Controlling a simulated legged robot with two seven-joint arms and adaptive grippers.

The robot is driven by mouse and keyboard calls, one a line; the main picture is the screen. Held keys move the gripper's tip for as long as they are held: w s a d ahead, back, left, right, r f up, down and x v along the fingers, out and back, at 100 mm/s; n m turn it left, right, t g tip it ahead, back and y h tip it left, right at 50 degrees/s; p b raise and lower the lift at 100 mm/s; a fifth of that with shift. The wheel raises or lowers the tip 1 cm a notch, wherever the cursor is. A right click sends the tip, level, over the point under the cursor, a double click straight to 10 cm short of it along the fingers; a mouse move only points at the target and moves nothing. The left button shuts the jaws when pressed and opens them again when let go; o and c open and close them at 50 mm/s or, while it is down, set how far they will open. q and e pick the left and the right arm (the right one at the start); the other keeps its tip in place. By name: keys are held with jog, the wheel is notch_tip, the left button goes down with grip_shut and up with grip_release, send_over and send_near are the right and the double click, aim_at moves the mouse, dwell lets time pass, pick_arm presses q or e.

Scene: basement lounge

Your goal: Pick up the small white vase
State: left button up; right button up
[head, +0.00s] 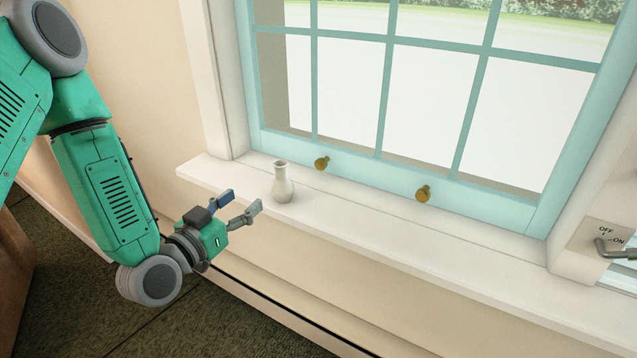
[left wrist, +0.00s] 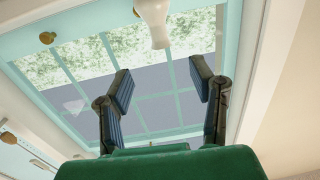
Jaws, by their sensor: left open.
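The small white vase (head: 282,183) stands upright on the white window sill, near the sill's left end. My left gripper (head: 240,205) is open and empty, just in front of the sill and to the left of and below the vase in the head view. In the left wrist view its two fingers (left wrist: 162,88) are spread wide, with nothing between them. The vase is apart from both fingers. My right gripper is not in view.
The white sill (head: 400,240) runs to the right and is clear beyond the vase. A teal-framed window (head: 384,100) with two brass knobs (head: 322,162) stands behind it. An OFF/ON plate with a lever (head: 604,240) is at far right.

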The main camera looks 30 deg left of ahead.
aim_at(276, 168)
pick_arm(q)
jog(key=w+b, duration=0.1)
jog(key=w, duration=0.3)
jog(key=w+b, duration=0.1)
jog(key=w, duration=0.3)
jog(key=shift+w+d+r, duration=0.2)
jog(key=shift+w, duration=0.2)
jog(key=shift+w+d+r+b, duration=0.15)
jog(key=shift+w+b, duration=0.2)
jog(key=shift+w, duration=0.55)
jog(key=shift+w+a+r+b, duration=0.1)
jog(key=shift+w+b, duration=0.2)
jog(key=shift+w, duration=0.55)
jog(key=shift+w+d+r+b, duration=0.15)
jog(key=shift+w+b, duration=0.2)
jog(key=shift+w, duration=0.55)
jog(key=shift+a, duration=0.1)
grip_shut()
